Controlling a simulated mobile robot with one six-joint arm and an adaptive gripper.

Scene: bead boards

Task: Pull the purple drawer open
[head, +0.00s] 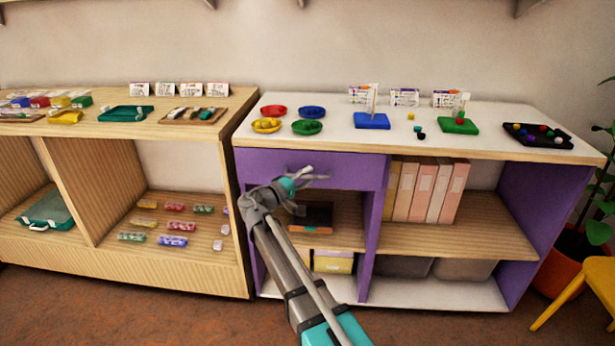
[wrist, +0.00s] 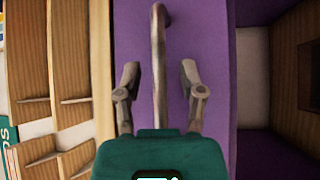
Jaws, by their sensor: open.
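The purple drawer (head: 358,172) is at the upper left of the purple shelf unit, under its white top. Its front looks flush with the unit, so it appears shut. In the wrist view, the purple drawer front (wrist: 212,55) fills the middle, with a grey bar handle (wrist: 158,35) running up the picture. My gripper (wrist: 160,75) is open, with one finger on each side of the handle and a visible gap to it on both sides. In the head view, my gripper (head: 303,178) is in front of the drawer and hides part of it and its handle.
Bead trays and coloured dishes (head: 308,127) stand on the white top above. Below the drawer are a dark box (head: 312,215) and a yellow-fronted bin (head: 333,262). A wooden shelf unit (head: 100,175) stands close on the left. A yellow chair (head: 560,300) is at the far right.

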